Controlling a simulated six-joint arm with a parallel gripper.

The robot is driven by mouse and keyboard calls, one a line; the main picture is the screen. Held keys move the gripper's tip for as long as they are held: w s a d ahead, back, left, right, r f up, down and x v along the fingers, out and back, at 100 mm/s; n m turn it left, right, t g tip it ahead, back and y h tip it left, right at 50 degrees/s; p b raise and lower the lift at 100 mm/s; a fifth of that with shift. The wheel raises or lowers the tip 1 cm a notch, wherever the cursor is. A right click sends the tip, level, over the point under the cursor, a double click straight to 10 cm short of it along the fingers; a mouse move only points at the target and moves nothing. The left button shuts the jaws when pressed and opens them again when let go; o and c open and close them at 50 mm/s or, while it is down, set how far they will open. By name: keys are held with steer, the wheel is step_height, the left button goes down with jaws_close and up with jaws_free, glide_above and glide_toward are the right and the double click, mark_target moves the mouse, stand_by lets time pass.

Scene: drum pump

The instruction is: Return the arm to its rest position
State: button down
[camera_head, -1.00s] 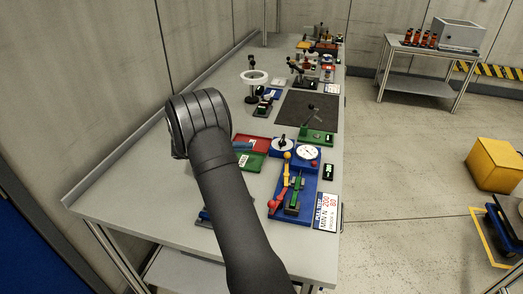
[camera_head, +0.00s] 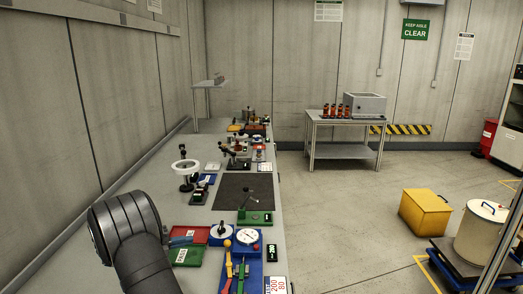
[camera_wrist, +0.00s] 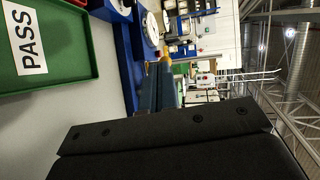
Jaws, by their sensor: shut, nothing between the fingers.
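My gripper (camera_wrist: 164,78) shows in the wrist view. Its two blue-grey fingers are together with nothing between them, beyond its dark body. It is above the bench, beside a green tray with a PASS label. In the head view my dark arm (camera_head: 128,235) rises at the lower left over the near end of the bench (camera_head: 228,215). The arm hides most of the gripper there.
A green tray (camera_head: 186,257), a red tray (camera_head: 203,229), a white dial gauge (camera_head: 247,236) and a yellow lever (camera_head: 228,262) are near the arm. A white ring on a stand (camera_head: 185,168) is farther back. The floor right of the bench has free room.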

steer(key=d+f, duration=0.2)
steer(key=d, duration=0.6)
steer(key=shift+s, duration=0.2)
